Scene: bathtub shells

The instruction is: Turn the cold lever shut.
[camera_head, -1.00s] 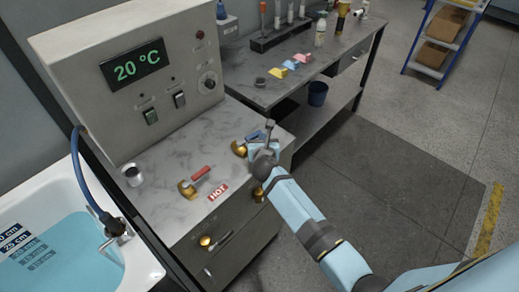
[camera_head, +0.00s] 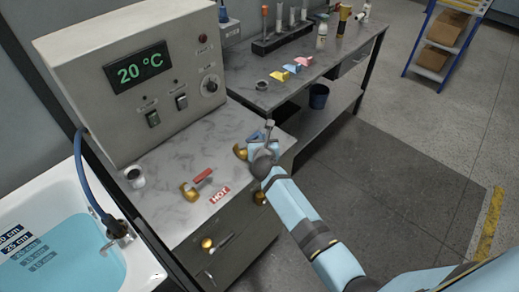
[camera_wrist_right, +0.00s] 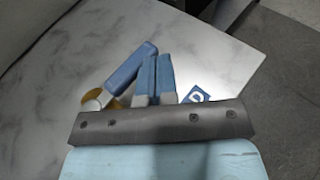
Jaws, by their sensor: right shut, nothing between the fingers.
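The cold lever has a blue handle (camera_head: 256,135) on a brass base (camera_head: 239,152), at the right end of the marble counter. In the right wrist view the blue handle (camera_wrist_right: 130,66) slants up and right from its brass base (camera_wrist_right: 97,99). My right gripper (camera_wrist_right: 155,80) is shut and empty, its two blue fingers together just right of the handle. They look close to it; I cannot tell whether they touch. In the head view my right gripper (camera_head: 259,147) partly covers the lever. A blue label (camera_wrist_right: 195,94) with a white letter shows right of the fingers. My left gripper is out of view.
The hot lever (camera_head: 202,175) with a red handle and its HOT label (camera_head: 220,194) sit left of my gripper. A control box (camera_head: 133,75) reading 20 °C stands behind. The tub (camera_head: 153,268) with water is at left. A side bench (camera_head: 330,55) stands beyond.

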